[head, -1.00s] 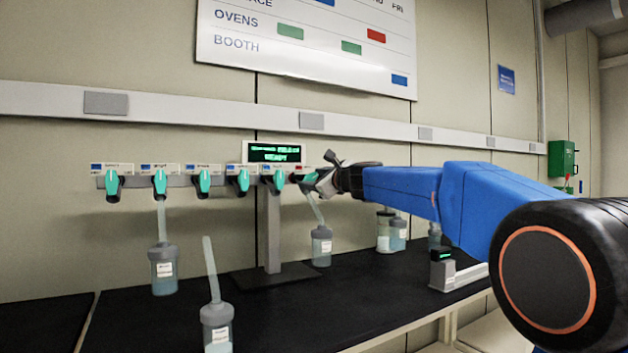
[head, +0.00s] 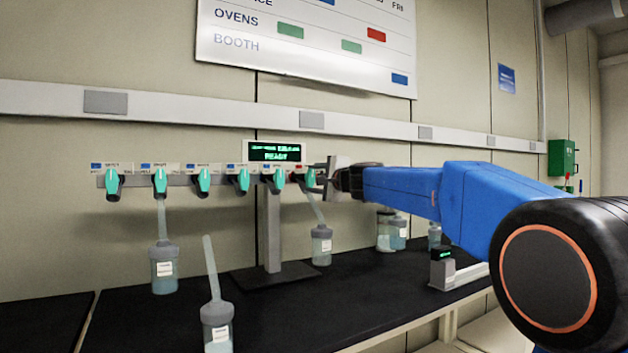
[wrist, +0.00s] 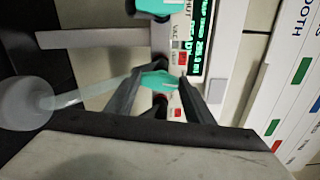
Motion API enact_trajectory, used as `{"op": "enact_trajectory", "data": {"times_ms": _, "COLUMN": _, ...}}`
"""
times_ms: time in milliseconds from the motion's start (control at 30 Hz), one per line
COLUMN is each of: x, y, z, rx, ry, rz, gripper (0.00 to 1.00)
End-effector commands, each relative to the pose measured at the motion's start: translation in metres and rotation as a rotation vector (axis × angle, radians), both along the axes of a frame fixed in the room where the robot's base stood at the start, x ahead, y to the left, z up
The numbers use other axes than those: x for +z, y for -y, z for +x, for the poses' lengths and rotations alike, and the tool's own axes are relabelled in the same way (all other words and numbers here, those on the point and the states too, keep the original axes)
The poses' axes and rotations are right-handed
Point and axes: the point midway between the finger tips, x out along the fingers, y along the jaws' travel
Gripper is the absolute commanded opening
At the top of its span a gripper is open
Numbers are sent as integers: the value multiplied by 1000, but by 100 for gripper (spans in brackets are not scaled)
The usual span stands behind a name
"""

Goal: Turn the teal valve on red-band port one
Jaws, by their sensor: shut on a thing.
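The teal valve (head: 311,178) at the right end of the row of ports is gripped by my gripper (head: 320,180), which comes in from the right. In the wrist view the teal handle (wrist: 158,81) sits between the two dark fingers (wrist: 158,92). My gripper is shut on it. The handle looks upright in the head view, in line with the other valves. Small red marks show on labels by this port in the wrist view (wrist: 177,112).
Several other teal valves, including a close neighbour (head: 279,180), line the manifold to the left. A display (head: 275,152) above reads READY. A flask (head: 321,246) hangs below the gripped port. Another flask (head: 217,325) stands in front on the black bench (head: 380,300).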

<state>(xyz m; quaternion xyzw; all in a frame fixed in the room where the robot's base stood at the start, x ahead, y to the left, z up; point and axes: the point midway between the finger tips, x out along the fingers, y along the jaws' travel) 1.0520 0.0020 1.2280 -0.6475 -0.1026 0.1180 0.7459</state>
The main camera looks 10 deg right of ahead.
Motion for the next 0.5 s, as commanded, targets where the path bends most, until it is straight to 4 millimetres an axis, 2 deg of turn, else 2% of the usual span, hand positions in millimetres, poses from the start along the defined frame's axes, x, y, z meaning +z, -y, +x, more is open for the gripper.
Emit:
{"op": "enact_trajectory", "data": {"times_ms": 200, "x": -2, "y": 0, "z": 0, "rx": 0, "ry": 26, "rz": -89, "gripper": 25}}
{"op": "enact_trajectory", "data": {"times_ms": 500, "x": -3, "y": 0, "z": 0, "rx": 1, "ry": 41, "rz": -134, "gripper": 25}}
